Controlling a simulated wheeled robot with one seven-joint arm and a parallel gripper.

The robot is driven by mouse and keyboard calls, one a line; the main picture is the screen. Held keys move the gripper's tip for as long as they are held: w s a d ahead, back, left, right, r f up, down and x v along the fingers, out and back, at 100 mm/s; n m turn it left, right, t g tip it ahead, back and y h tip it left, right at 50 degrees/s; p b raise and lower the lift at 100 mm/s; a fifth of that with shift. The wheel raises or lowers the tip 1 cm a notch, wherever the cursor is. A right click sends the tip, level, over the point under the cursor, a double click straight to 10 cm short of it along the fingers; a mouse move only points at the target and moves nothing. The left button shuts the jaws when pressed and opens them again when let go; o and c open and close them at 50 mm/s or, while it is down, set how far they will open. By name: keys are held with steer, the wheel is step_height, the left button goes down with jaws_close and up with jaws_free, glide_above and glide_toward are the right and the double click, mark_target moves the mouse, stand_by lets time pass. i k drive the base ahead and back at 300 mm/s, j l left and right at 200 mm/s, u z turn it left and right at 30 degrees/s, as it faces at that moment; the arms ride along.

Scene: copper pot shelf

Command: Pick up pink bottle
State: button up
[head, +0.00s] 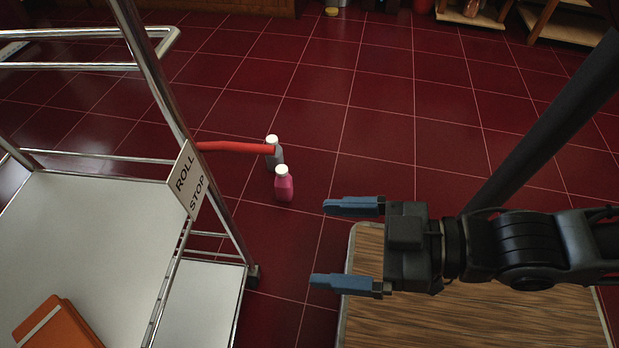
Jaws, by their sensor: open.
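The pink bottle (284,187) stands upright on the dark red tiled floor and has a white cap. A grey bottle (274,155) with a white cap stands just behind it, slightly to the left. My gripper (325,244) comes in from the right with its two blue-tipped fingers spread apart and nothing between them. Its fingers point left, and in the picture it is to the right of and below the pink bottle, apart from it. The height of the gripper above the floor is hard to tell.
A metal-framed cart (95,230) with white shelves, a "ROLL STOP" sign (188,180) and a red handle (232,147) stands at left. An orange book-like item (58,325) lies on it. A wooden-topped surface (480,320) lies below my gripper. Open floor extends behind the bottles.

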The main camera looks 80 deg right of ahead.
mark_target(284, 181)
steer(key=k+z, duration=0.15)
steer(key=z, duration=0.9)
